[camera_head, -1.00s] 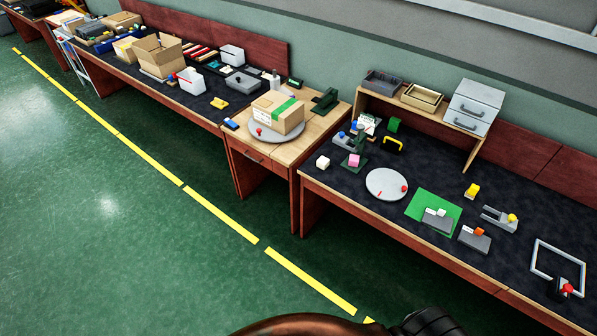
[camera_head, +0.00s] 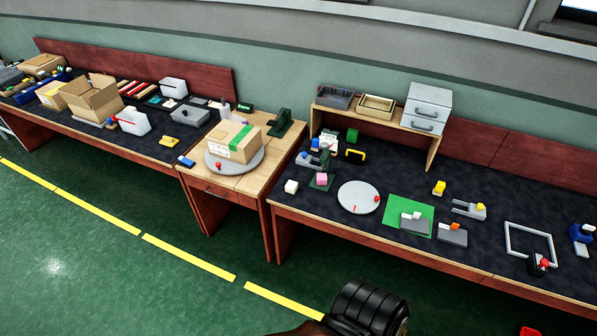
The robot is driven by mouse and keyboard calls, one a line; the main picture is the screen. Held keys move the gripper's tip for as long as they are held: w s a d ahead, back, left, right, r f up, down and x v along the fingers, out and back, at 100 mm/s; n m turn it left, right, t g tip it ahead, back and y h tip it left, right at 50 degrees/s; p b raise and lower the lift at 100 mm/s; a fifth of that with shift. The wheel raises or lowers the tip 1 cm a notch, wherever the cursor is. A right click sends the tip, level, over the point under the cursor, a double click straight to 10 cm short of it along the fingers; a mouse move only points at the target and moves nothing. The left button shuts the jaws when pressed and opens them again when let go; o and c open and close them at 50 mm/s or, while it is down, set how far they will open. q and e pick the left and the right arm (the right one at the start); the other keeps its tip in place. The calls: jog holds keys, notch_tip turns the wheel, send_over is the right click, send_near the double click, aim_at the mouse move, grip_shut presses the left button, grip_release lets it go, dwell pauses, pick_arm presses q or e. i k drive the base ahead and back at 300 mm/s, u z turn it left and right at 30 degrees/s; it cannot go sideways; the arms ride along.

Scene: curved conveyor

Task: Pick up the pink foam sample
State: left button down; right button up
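A small pink block (camera_head: 321,179), which looks like the pink foam sample, sits on a dark green square base on the black-topped right bench. A dark ribbed part of my own body shows at the bottom centre, well in front of the bench. Neither gripper can be made out in view. Nothing is touching the pink block.
A green mat (camera_head: 393,222) lies further right. A wooden shelf (camera_head: 385,112) stands behind. Green floor lies clear in front.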

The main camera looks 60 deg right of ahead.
aim_at(321, 178)
jog(key=z, duration=0.1)
jog(key=i, duration=1.7)
jog(key=z, duration=0.95)
jog(key=i, duration=0.95)
jog(key=z, duration=1.05)
